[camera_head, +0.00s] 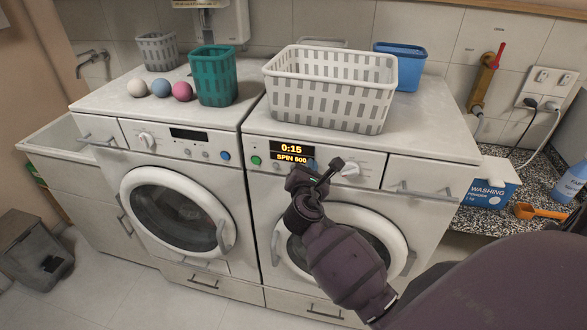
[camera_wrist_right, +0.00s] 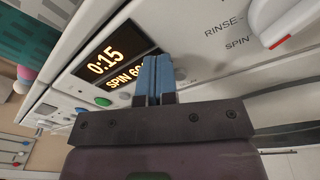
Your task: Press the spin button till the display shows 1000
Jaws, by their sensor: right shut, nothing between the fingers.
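The right washing machine's display (camera_head: 291,153) reads 0:15 and SPIN 600; it also shows in the wrist view (camera_wrist_right: 105,60). My right gripper (camera_head: 313,165) is shut and empty, in front of the control panel by the display's right end. In the wrist view its blue fingertips (camera_wrist_right: 155,66) overlap the right end of the SPIN line. I cannot tell whether they touch the panel. No button marked spin is readable; the gripper hides part of the panel. A green button (camera_head: 256,160) is left of the display. My left gripper is not in view.
A white dial (camera_head: 349,169) is right of my gripper; it shows in the wrist view, by RINSE and SPIN labels. A white basket (camera_head: 330,88) stands on this machine. A second washer (camera_head: 180,205) is at left. A washing powder box (camera_head: 490,185) is at right.

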